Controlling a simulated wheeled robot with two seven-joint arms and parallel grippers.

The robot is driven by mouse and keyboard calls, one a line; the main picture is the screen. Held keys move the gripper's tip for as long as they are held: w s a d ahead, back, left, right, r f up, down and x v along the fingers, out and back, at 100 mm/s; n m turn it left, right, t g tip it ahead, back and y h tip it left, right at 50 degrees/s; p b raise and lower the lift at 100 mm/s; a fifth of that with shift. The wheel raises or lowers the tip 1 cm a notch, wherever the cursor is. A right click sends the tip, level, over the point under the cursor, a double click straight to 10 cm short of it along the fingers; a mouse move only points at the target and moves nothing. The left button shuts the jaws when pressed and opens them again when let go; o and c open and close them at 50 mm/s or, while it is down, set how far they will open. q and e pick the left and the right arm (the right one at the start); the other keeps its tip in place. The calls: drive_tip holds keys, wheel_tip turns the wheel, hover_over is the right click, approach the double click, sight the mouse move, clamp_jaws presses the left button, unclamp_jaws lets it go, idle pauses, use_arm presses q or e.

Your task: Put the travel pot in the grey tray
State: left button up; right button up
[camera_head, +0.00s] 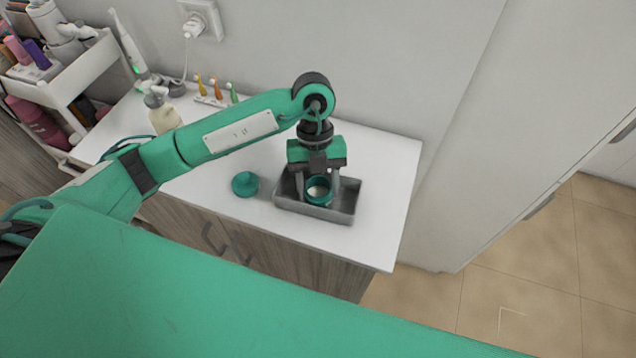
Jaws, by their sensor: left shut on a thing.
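The travel pot (318,195) is a small round teal pot, open at the top with pale content inside. It is in the grey tray (343,215), within its walls. Whether it touches the tray floor I cannot tell. My left gripper (318,183) points down over the tray and is shut on the pot, with a finger on each side. A teal round lid (245,184) with a knob lies on the white counter, left of the tray. My right gripper is out of view.
The white counter (380,170) is clear right of the tray. A pump bottle (162,113), an electric toothbrush (128,45) and several small coloured brushes (214,88) stand at the back left. A white cart (75,75) with bottles is at the far left. A wall rises behind.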

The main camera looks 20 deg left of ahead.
use_arm(q)
drive_tip(key=shift+f, duration=0.2)
drive_tip(key=o, duration=1.1)
drive_tip(key=shift+r, duration=0.1)
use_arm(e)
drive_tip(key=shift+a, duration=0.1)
use_arm(q)
drive_tip(key=shift+r, duration=0.25)
drive_tip(key=b+v, duration=0.2)
drive_tip(key=v, duration=0.8)
drive_tip(key=shift+w+a, duration=0.1)
drive_tip(key=shift+w, duration=0.05)
drive_tip(key=shift+v, duration=0.85)
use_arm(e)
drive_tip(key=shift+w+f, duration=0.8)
